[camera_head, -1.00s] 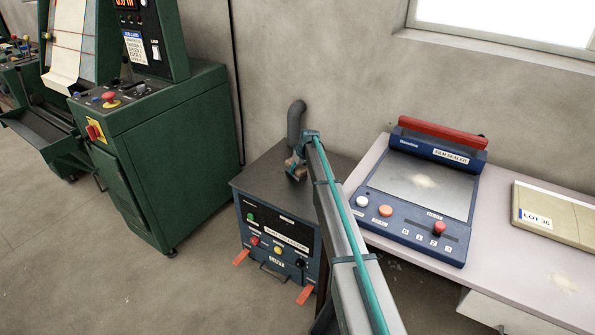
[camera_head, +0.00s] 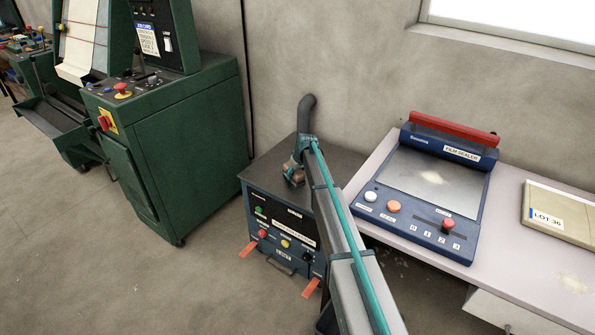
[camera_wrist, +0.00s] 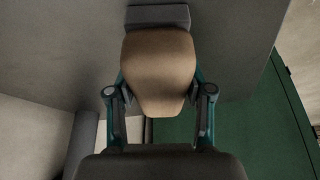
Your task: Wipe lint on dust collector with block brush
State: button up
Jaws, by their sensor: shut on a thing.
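My gripper (camera_head: 296,172) is over the left-middle part of this top. It is shut on the block brush, which has a tan wooden body (camera_wrist: 160,72) and a grey pad (camera_wrist: 157,16) at its far end in the wrist view. The brush (camera_head: 294,174) shows only in part in the head view. I cannot tell whether the pad touches the top. No lint is visible there; my arm hides its right side.
A green machine (camera_head: 175,150) stands close on the left. A pale table (camera_head: 505,220) on the right bears a blue film sealer (camera_head: 411,218) with a pale patch on its plate (camera_head: 420,175) and a beige folder (camera_head: 560,213). A wall is behind.

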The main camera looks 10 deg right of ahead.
jog(key=shift+s+a, duration=0.35)
jog(key=shift+s, duration=0.1)
jog(key=shift+w+r, duration=0.1)
jog(key=shift+r, duration=0.2)
jog(key=shift+r+p, duration=1.45)
jog(key=shift+r, duration=2.25)
